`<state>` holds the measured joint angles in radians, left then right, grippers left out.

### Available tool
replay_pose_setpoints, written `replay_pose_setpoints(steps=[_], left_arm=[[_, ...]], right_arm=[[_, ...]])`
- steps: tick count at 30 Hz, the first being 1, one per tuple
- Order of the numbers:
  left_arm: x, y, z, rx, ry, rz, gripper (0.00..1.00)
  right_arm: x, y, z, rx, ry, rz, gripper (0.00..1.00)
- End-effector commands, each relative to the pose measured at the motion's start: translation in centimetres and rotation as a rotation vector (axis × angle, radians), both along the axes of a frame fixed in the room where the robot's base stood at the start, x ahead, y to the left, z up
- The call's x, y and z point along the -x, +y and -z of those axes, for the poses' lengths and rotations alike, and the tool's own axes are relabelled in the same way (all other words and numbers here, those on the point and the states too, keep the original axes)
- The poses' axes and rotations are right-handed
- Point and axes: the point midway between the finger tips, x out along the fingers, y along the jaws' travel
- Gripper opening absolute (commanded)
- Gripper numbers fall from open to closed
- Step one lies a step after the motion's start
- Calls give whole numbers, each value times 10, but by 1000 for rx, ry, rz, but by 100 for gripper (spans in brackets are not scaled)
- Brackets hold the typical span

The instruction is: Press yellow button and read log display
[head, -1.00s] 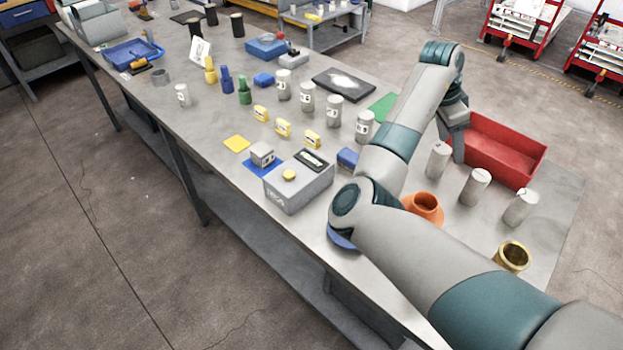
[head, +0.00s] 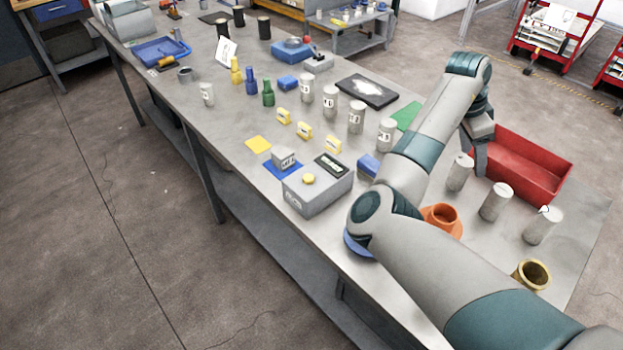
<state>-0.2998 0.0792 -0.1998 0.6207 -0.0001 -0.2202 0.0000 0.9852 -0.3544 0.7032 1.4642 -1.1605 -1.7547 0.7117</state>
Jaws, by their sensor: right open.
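The yellow button (head: 308,179) is a round cap on top of a grey box (head: 318,196) near the table's front edge. A dark display panel (head: 331,165) with a light strip lies on the box's top, behind the button; its text is too small to read. My left gripper is not in view.
A small grey block (head: 284,158) on a blue mat stands left of the box. Several labelled grey canisters (head: 356,117) and yellow blocks (head: 304,130) stand behind it. An orange flanged part (head: 441,218) lies beside my right arm. A red bin (head: 525,165) stands at the right.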

Motion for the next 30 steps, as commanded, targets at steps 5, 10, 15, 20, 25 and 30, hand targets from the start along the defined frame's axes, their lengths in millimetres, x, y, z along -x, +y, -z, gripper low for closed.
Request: replay_pose_setpoints(steps=[5,10,15,20,25,30], left_arm=[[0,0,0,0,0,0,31],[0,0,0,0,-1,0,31],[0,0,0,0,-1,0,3],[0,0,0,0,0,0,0],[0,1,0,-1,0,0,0],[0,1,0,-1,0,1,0]], right_arm=[[0,0,0,0,0,0,58],[0,0,0,0,0,0,58],[0,0,0,0,0,0,58],[0,0,0,0,0,0,58],[0,0,0,0,0,0,58],[0,0,0,0,0,0,58]])
